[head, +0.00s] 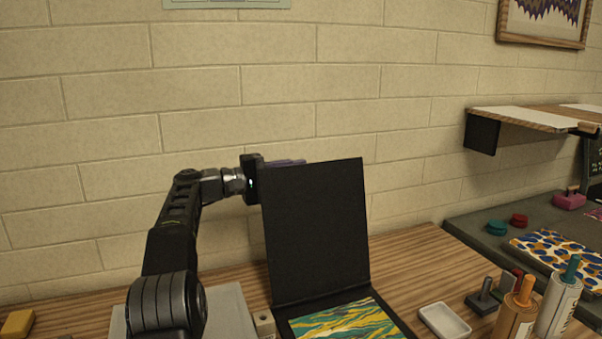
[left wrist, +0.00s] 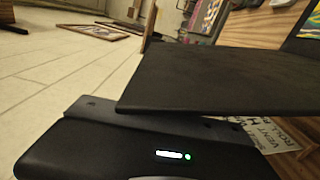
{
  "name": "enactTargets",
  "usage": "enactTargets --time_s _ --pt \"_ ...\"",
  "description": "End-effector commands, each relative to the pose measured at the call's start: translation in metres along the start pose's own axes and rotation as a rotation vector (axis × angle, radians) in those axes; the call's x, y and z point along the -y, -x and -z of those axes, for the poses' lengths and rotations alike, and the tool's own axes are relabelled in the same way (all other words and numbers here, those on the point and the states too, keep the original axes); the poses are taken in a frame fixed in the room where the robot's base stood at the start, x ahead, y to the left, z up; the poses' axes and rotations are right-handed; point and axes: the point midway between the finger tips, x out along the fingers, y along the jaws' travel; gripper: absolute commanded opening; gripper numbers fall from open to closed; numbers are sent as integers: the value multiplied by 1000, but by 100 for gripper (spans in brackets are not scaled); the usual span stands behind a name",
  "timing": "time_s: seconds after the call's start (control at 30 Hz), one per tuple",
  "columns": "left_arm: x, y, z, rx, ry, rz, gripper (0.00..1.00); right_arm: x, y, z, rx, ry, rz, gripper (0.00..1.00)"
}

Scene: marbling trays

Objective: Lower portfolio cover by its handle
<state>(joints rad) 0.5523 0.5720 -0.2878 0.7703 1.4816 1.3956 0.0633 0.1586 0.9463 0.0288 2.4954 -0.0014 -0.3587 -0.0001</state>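The black portfolio cover (head: 316,225) stands nearly upright, hinged along its bottom edge to the portfolio base (head: 284,325). A green, yellow and white marbled sheet (head: 345,322) lies on the base. My left gripper (head: 254,180) is at the cover's upper left corner, its fingers mostly hidden behind the cover. In the left wrist view the dark cover (left wrist: 225,75) lies across the gripper body, and the fingertips are hidden. My right gripper is not in view.
A white dish (head: 444,321) stands right of the portfolio, with bottles (head: 515,312) and a dark stamp-like tool (head: 483,297) beyond. A grey panel (head: 236,310) lies left of the portfolio. A brick wall rises behind, and a wall shelf (head: 530,122) is at right.

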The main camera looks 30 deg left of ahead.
Motion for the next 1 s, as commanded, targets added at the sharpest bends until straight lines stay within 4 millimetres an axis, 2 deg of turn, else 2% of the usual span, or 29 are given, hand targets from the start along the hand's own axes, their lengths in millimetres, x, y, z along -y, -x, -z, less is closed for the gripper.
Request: enactTargets --time_s 0.17,0.47,0.87,1.0 --pt "-1 -15 0 0 0 -1 33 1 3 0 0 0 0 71" --pt "0 -16 0 -1 0 -1 33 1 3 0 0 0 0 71" --pt "0 -16 0 -1 0 0 0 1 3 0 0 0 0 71" --pt "0 -16 0 -1 1 0 0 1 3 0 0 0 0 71"
